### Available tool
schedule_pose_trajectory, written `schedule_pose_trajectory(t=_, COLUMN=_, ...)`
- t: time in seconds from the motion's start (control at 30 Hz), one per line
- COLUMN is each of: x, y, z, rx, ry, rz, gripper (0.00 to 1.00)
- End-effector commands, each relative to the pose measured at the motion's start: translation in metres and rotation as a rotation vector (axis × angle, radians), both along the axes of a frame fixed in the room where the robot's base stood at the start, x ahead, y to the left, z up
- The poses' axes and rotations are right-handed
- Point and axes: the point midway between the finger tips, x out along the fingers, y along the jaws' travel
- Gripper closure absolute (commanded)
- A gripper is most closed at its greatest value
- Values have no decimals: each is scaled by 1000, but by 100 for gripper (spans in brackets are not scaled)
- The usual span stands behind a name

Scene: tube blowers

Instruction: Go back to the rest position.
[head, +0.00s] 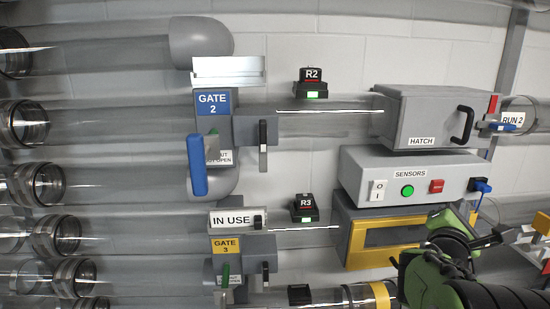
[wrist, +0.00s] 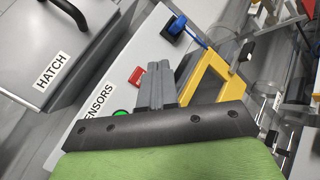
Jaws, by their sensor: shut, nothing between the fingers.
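My gripper (head: 496,239) is at the lower right in the head view, in front of the right end of the yellow-framed box (head: 392,237) and below the SENSORS box (head: 408,175). In the wrist view its two grey fingers (wrist: 156,84) are together with nothing between them. Behind them in that view are the SENSORS box (wrist: 112,80), with its red button (wrist: 136,75), and a yellow frame (wrist: 215,75). I cannot tell the exact gap between the fingers and these.
The HATCH box (head: 425,115) stands above the SENSORS box. A blue plug (head: 481,186) with a cable is close above my gripper. GATE 2 (head: 213,103) and GATE 3 (head: 226,246) are on the left with clear tubes. Coloured parts (head: 535,230) stand at the right edge.

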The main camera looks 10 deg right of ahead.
Motion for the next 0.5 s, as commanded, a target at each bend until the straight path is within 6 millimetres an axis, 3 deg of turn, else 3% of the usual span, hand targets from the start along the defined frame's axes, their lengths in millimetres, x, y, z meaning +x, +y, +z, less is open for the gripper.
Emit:
schedule_pose_trajectory(t=0.13, x=-9, y=53, z=-17, rx=499, ry=-233, rz=84, gripper=100)
schedule_pose_trajectory(t=0.27, x=-32, y=134, z=-50, rx=1103, ry=-410, rz=83, gripper=100)
schedule_pose_trajectory(t=0.4, x=-84, y=229, z=-86, rx=1656, ry=-469, rz=-96, gripper=100)
schedule_pose_trajectory(t=0.5, x=-134, y=281, z=-109, rx=1908, ry=-459, rz=-314, gripper=100)
